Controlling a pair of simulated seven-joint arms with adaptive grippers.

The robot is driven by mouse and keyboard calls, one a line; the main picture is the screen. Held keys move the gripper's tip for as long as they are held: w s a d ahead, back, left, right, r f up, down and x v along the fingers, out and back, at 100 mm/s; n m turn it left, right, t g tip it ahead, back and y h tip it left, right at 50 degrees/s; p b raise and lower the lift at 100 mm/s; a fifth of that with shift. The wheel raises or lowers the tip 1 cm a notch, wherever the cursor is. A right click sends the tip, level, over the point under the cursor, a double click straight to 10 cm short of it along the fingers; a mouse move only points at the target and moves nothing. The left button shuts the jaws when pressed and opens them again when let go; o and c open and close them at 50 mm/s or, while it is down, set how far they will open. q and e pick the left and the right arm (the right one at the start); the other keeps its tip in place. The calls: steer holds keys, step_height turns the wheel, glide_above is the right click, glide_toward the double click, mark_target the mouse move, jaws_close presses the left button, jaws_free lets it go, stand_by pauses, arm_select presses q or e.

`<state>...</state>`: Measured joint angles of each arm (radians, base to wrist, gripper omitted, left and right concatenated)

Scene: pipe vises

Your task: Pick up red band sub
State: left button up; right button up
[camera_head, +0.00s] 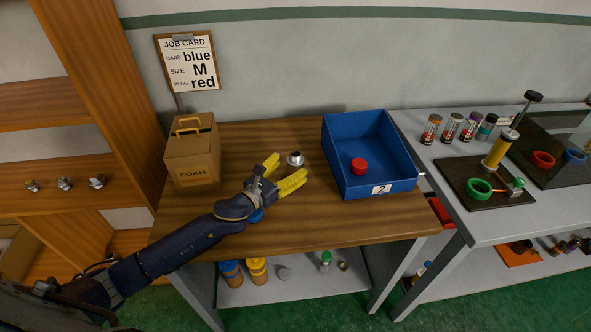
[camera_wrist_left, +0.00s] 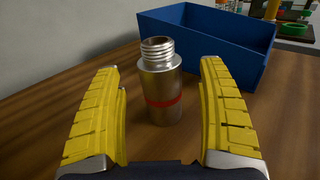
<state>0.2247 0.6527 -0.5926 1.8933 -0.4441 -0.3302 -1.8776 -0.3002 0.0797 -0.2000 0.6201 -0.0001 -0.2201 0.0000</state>
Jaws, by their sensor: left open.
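The red band sub (camera_wrist_left: 161,95) is a silver metal cylinder with a threaded neck on top and a red band around its lower part. It stands upright on the wooden table. In the head view it (camera_head: 295,159) appears just beyond my left gripper (camera_head: 283,173). In the left wrist view, my left gripper (camera_wrist_left: 160,115) is open, with its yellow fingers to either side of the picture and the sub between and ahead of them. No contact shows. My right gripper is not in view.
A blue bin (camera_head: 354,184) marked 2 holds a red cap (camera_head: 359,166), right of the sub. A FOAM box (camera_head: 192,155) stands at the table's left. A job card (camera_head: 187,62) reads blue, M, red. A grey bench (camera_head: 475,205) with vises stands farther right.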

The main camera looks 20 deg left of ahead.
mark_target(290, 167)
arm_select(q)
steer(key=shift+x, duration=1.55)
steer(key=shift+r, duration=0.1)
jaws_close()
